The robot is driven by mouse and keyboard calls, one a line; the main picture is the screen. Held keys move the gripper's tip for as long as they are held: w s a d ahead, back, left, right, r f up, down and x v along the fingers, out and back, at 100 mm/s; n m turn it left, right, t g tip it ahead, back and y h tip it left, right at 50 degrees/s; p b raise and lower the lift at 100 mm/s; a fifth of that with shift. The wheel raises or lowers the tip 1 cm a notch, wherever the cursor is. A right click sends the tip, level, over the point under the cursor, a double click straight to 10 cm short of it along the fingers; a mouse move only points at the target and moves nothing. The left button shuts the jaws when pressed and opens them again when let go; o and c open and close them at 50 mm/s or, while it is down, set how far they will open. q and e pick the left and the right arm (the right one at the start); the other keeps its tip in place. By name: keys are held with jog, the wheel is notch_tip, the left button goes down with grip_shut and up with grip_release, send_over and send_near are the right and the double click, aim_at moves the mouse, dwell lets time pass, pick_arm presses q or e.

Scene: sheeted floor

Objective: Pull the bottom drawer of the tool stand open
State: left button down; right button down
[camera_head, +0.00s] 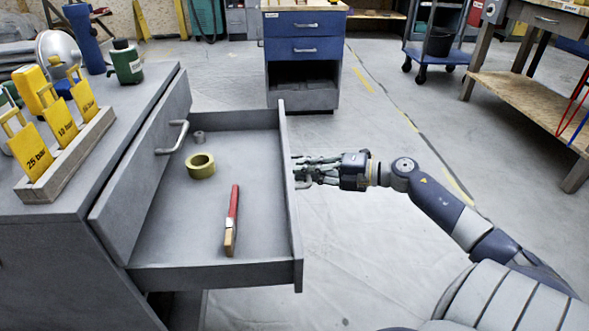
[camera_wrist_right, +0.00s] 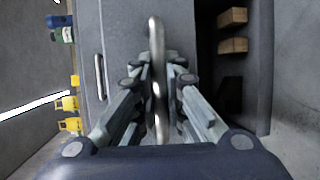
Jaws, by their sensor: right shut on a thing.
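The grey tool stand (camera_head: 110,160) is at the left in the head view. Its bottom drawer (camera_head: 285,277) is pulled out, with the inside showing. My right gripper (camera_head: 306,171) is at the outer side of the drawer's front. In the right wrist view my right gripper (camera_wrist_right: 159,88) is shut on the drawer's metal bar handle (camera_wrist_right: 156,40), one finger on each side. The drawer front hides the handle in the head view. My left gripper is not in view.
The upper drawer (camera_head: 150,170), with its own handle (camera_head: 176,137), is closed. A box of yellow tags (camera_head: 75,155) and bottles stand on top. Below is an open shelf with wooden blocks (camera_wrist_right: 233,16). A blue cabinet (camera_head: 304,60) stands behind.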

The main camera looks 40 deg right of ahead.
jog(key=shift+s, duration=0.1)
dwell(0.3)
jog(key=c, duration=1.9)
grip_release()
jog(key=shift+d, duration=0.1)
jog(key=v, duration=1.2)
